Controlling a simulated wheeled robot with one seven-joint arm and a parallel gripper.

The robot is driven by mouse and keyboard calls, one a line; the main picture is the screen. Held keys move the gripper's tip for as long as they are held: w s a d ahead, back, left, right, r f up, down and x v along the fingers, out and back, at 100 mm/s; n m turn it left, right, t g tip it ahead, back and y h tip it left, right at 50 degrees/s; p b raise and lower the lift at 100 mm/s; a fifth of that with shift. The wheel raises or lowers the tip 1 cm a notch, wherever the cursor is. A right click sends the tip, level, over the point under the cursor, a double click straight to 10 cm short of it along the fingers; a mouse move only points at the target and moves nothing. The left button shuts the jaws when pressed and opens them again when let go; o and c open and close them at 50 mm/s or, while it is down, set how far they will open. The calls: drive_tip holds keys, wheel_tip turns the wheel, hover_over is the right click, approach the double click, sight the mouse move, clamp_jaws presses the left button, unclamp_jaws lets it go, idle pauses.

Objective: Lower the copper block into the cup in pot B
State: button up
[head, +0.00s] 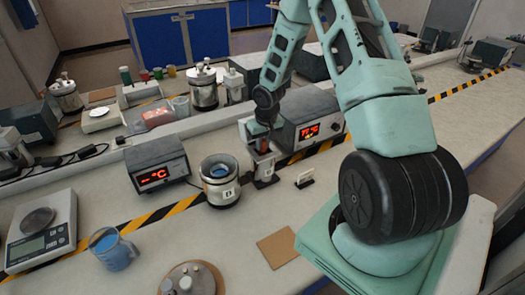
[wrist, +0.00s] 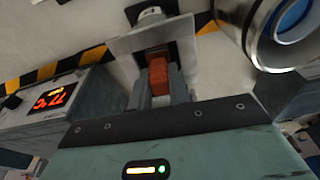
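The copper block (wrist: 159,76) is an orange-red piece between the two grey fingers of my gripper (wrist: 160,92) in the wrist view. The fingers appear to press on both its sides. In the head view the gripper (head: 265,128) points down at the small metal holder (head: 264,168), with the reddish block (head: 264,147) at the holder's top; how deep it sits is hidden. Pot B (head: 220,193) is a steel pot with a "B" label, left of the holder. A cup with blue liquid (head: 220,170) is inside it. The pot's rim also shows in the wrist view (wrist: 258,45).
A heater box (head: 308,122) reading about 77 °C stands right of the holder. A meter (head: 158,165) showing dashes stands left of pot B. A small label stand (head: 304,179), blue beaker (head: 113,249), scale (head: 42,232), brown mat (head: 277,247) and round lid (head: 192,279) lie around.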

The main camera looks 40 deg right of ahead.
clamp_jaws()
drive_tip(key=shift+r+p, duration=3.6)
drive_tip(key=shift+r, duration=0.75)
